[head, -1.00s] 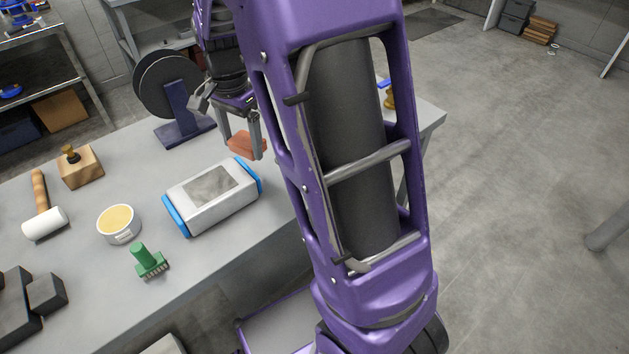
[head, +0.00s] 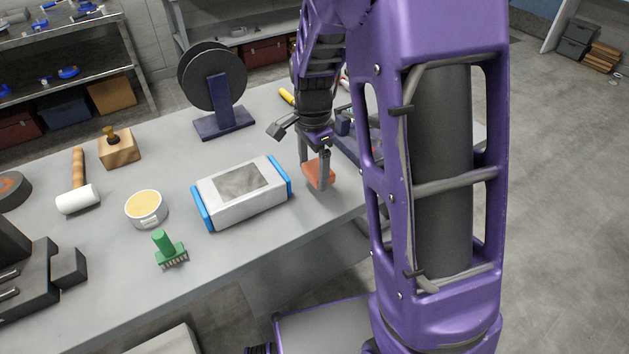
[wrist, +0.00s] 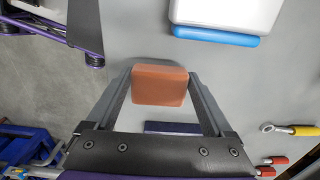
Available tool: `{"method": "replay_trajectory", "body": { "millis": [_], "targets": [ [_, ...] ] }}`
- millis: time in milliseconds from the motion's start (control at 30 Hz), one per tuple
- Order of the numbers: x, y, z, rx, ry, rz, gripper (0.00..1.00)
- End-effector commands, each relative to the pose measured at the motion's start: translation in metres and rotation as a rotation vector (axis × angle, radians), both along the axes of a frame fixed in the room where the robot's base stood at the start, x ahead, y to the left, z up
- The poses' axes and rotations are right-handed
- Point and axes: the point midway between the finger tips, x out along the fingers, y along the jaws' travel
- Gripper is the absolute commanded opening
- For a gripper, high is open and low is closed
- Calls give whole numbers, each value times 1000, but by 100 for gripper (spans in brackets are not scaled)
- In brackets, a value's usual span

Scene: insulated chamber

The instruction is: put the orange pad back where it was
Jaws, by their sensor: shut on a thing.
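The orange pad (head: 320,175) is held between the fingers of my gripper (head: 314,166), to the right of the white case with blue ends (head: 240,192). In the wrist view the pad (wrist: 160,85) lies between the two fingertips of my gripper (wrist: 158,88), with a finger at each side. The pad appears to be over the grey table; its exact height cannot be told. The blue end of the case (wrist: 215,36) shows beyond the pad, apart from it.
The grey table (head: 110,260) also holds a black spool on a blue stand (head: 222,122), a round tin (head: 146,209), a green brush (head: 168,248), a mallet (head: 78,198) and a wooden block (head: 119,150). A yellow-handled wrench (wrist: 305,130) lies beside my gripper. Bare table surrounds the case.

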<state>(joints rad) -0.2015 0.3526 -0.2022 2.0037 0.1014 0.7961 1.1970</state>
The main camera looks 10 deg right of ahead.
Motion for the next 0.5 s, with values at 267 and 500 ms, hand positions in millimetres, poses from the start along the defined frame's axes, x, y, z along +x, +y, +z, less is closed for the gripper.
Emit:
{"method": "replay_trajectory", "body": {
  "millis": [267, 500],
  "targets": [
    [-1, 0, -35, 0, 2, 0, 34],
    [0, 0, -36, 0, -1, 0, 34]
  ]
}}
